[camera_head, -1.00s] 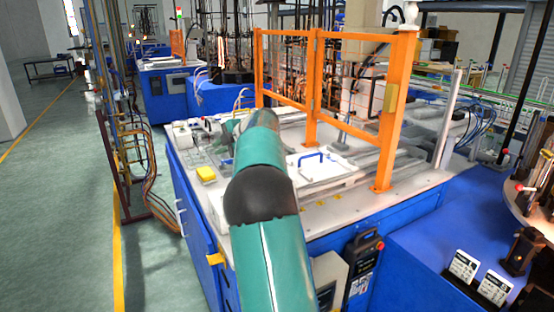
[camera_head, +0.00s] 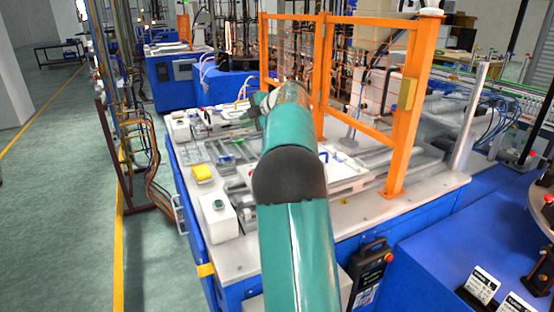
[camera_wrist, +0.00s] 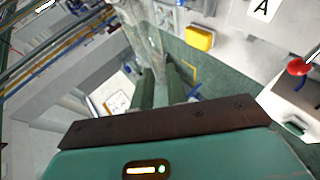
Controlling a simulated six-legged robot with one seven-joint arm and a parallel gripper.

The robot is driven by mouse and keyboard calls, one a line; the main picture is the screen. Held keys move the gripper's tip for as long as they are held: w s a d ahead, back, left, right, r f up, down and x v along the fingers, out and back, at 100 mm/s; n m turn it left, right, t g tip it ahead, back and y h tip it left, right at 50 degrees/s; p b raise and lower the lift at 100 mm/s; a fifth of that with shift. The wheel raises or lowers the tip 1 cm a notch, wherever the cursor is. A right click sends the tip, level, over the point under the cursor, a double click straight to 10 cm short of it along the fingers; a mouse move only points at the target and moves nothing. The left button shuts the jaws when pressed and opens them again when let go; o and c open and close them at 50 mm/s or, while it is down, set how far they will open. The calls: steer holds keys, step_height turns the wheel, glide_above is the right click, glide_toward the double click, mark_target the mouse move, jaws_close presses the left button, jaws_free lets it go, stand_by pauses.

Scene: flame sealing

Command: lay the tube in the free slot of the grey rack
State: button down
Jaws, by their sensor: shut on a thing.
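In the wrist view my gripper (camera_wrist: 161,88) has its two green fingers closed around a clear, glassy tube (camera_wrist: 151,45). The tube runs up and away from the fingers, and its outline is faint against the background. In the head view my arm hides the fingertips and the tube. Grey slotted fittings (camera_head: 228,153) lie on the white worktop left of my arm. They may be the grey rack, but its free slot cannot be made out.
A yellow block (camera_head: 202,172) and a white box with a green button (camera_head: 218,215) stand at the worktop's left edge. Orange guard frames (camera_head: 408,110) rise to the right of my arm. The wrist view shows a red button (camera_wrist: 299,66) at right.

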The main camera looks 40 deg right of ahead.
steer(key=shift+s+a+r, duration=0.1)
steer(key=shift+s+a, duration=0.1)
steer(key=s+d+f, duration=0.2)
steer(key=s+f, duration=0.1)
steer(key=s+d+f, duration=0.6)
steer(key=s, duration=0.1)
steer(key=shift+s+d+f, duration=0.1)
steer(key=shift+d+f, duration=0.05)
steer(key=shift+d, duration=0.05)
steer(key=f, duration=0.3)
steer(key=shift+s+d+f, duration=0.3)
steer(key=shift+f, duration=0.1)
